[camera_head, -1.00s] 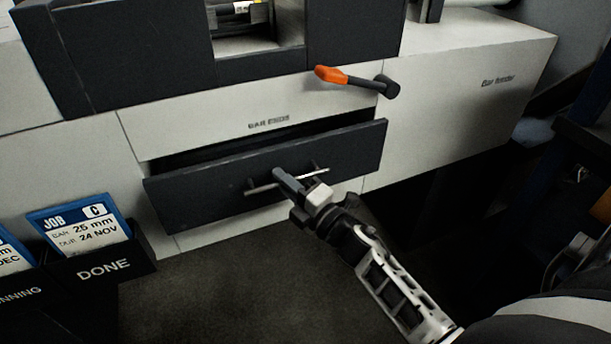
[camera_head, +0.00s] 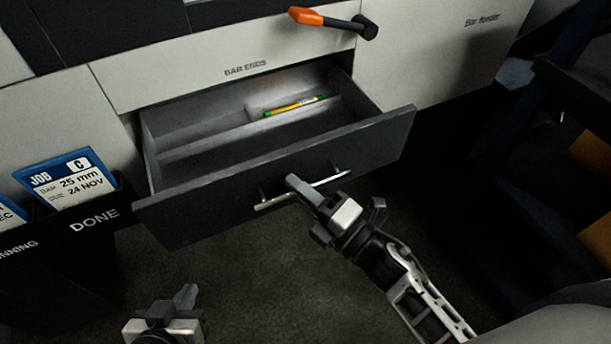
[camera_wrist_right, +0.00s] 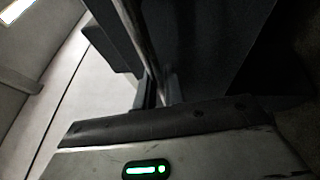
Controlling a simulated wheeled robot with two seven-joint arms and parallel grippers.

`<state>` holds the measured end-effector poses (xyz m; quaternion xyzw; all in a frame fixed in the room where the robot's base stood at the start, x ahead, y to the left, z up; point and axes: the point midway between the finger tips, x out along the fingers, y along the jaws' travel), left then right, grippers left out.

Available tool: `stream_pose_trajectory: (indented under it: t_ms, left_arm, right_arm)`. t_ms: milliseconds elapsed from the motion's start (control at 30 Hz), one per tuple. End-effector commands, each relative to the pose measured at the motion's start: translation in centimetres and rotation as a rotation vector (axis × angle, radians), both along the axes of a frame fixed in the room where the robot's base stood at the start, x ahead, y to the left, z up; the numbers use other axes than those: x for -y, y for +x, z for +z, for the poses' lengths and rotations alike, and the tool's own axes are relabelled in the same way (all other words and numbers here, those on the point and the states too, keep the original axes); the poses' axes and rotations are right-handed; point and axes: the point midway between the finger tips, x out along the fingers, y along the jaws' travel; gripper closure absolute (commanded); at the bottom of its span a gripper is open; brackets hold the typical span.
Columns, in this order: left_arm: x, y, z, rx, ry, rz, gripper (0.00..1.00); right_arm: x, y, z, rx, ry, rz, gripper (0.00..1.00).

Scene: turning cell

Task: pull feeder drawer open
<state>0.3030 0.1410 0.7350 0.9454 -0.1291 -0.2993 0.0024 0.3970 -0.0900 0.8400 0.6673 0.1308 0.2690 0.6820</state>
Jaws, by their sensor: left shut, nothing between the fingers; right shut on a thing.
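The feeder drawer (camera_head: 210,208) has a dark front and stands well open below the "BAR ENDS" panel in the head view. Its grey inside shows, with a divider and a green and yellow stick-like item (camera_head: 293,106) lying at the back. My right gripper (camera_head: 300,187) is shut on the metal bar handle (camera_head: 330,179) of the drawer front. The right wrist view shows the handle bar (camera_wrist_right: 140,40) close up beside the dark drawer front (camera_wrist_right: 205,50). My left gripper (camera_head: 186,297) is low at the bottom left, shut and empty, apart from the drawer.
An orange-tipped lever (camera_head: 335,20) sticks out above the drawer. A "DONE" holder (camera_head: 95,222) with a blue and white job card (camera_head: 70,178) stands left of the drawer. The dark floor (camera_head: 270,270) in front is clear. Dark shelving-like structure (camera_head: 540,150) stands at the right.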

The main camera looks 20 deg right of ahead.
Motion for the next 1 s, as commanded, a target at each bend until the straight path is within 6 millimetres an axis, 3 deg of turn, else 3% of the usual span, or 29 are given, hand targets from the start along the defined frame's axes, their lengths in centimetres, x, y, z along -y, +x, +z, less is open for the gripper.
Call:
stream_pose_trajectory:
  t_ms: [333,367,400,833,1000]
  left_arm:
    - [0.0,-0.2,-0.1,-0.004,0.0,-0.001,1.0]
    - [0.0,-0.2,-0.1,-0.004,0.0,-0.001,1.0]
    - [0.0,-0.2,-0.1,-0.004,0.0,-0.001,1.0]
    - [0.0,-0.2,0.0,-0.002,0.0,-0.001,1.0]
    - [0.0,-0.1,-0.3,-0.002,-0.002,-0.001,1.0]
  right_arm:
    - [0.0,-0.1,0.0,0.001,-0.001,0.001,1.0]
    - [0.0,-0.1,0.0,0.001,-0.001,0.001,0.84]
    - [0.0,-0.1,0.0,0.001,-0.001,0.001,0.81]
    - [0.0,-0.1,0.0,0.0,0.0,0.001,0.81]
    - [0.8,-1.2,-0.5,-0.003,-0.002,0.0,0.81]
